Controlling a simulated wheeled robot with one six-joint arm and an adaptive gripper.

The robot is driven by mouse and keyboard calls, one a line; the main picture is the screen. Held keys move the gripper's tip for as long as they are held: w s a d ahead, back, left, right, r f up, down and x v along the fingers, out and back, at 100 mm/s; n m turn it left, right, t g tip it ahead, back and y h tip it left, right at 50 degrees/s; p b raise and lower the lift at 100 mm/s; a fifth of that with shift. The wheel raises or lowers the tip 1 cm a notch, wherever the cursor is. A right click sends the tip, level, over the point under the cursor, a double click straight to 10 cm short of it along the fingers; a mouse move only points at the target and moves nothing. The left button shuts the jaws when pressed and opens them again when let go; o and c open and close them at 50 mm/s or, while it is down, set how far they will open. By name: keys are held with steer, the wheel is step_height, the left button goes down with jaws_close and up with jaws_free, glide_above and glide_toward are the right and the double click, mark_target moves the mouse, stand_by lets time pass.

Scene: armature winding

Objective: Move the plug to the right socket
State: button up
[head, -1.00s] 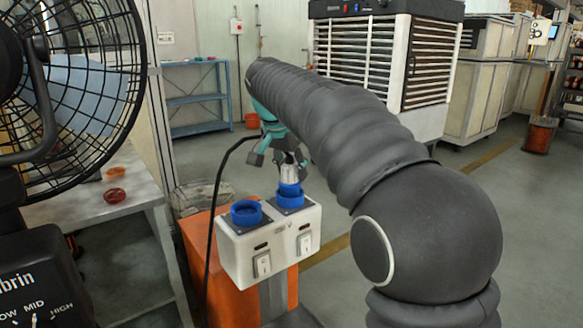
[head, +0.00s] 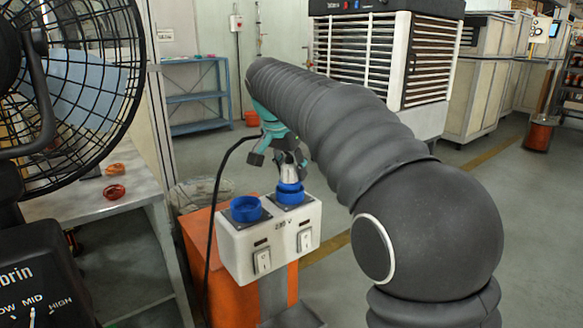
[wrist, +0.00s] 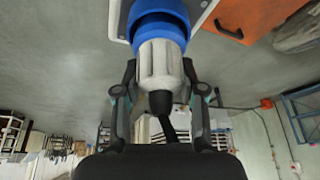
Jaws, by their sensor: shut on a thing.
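The plug (head: 289,175) has a whitish ribbed body and a blue front end; it also shows in the wrist view (wrist: 160,65), with a black cable leaving its rear. My gripper (head: 283,158) is shut on the plug body, one finger on each side in the wrist view (wrist: 158,92). The plug is upright over the right blue socket (head: 293,198), and its blue end meets or enters the socket ring. How deep it sits is hard to tell. The left blue socket (head: 246,210) is empty. Both are on top of a white socket box (head: 238,252).
The box has two rocker switches and stands on an orange stand (head: 205,262). A black cable (head: 213,210) hangs to its left. A fan (head: 75,85) and a metal table (head: 130,190) stand at left. A large cooler (head: 360,55) stands behind. Floor at right is clear.

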mark_target(289, 156)
steer(key=shift+f, duration=0.1)
steer(key=o, duration=0.9)
steer(key=shift+p+v, duration=2.05)
steer(key=shift+v, duration=0.8)
steer(key=v, duration=0.5)
steer(key=shift+p, duration=0.3)
